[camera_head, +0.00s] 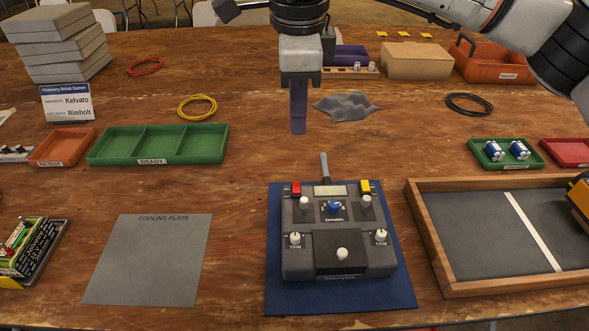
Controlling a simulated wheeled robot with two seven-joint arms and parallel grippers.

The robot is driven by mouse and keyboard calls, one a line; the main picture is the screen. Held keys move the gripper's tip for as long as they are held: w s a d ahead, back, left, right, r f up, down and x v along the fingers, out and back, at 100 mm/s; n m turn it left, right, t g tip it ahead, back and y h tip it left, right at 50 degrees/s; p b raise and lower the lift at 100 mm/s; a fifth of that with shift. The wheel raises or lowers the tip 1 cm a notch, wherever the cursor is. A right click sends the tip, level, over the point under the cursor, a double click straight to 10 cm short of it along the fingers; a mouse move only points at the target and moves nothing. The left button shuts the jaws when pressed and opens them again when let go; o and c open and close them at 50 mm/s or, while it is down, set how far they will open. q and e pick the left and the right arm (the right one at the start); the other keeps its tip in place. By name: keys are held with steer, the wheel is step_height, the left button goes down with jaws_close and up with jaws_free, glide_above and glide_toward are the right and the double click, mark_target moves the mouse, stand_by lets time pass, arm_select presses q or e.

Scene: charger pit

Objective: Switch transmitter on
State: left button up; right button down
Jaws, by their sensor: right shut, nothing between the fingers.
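The grey transmitter (338,262) lies on a blue mat (400,297) at the front centre. A short grey antenna (324,168) rises from its back edge. A red switch (295,188) is at its upper left and a yellow one (365,187) at its upper right. A blue knob (334,207), white sticks and trim knobs sit on its face, and a white knob (342,254) is on a black front panel. I cannot tell any switch's setting. My right gripper (298,131) is shut and empty, pointing down above the table behind the transmitter. My left gripper is out of view.
A wood-framed grey tray (428,229) stands close to the right of the transmitter. The cooling plate (150,265) lies flat to the left. A green READY tray (104,153), yellow cable (197,107) and grey cloth (345,107) lie farther back.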

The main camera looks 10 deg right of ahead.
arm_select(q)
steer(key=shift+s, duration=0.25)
arm_select(e)
steer(key=shift+f, duration=0.1)
glide_above(298, 183)
steer(key=f, duration=1.2)
steer(key=shift+s+a+f, duration=0.15)
steer(key=shift+s+a, duration=0.1)
steer(key=shift+s, duration=0.05)
steer(key=shift+w+f, duration=0.1)
steer(key=shift+f, duration=0.7)
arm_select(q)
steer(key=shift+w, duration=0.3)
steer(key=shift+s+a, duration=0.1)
arm_select(e)
steer(key=shift+d, duration=0.15)
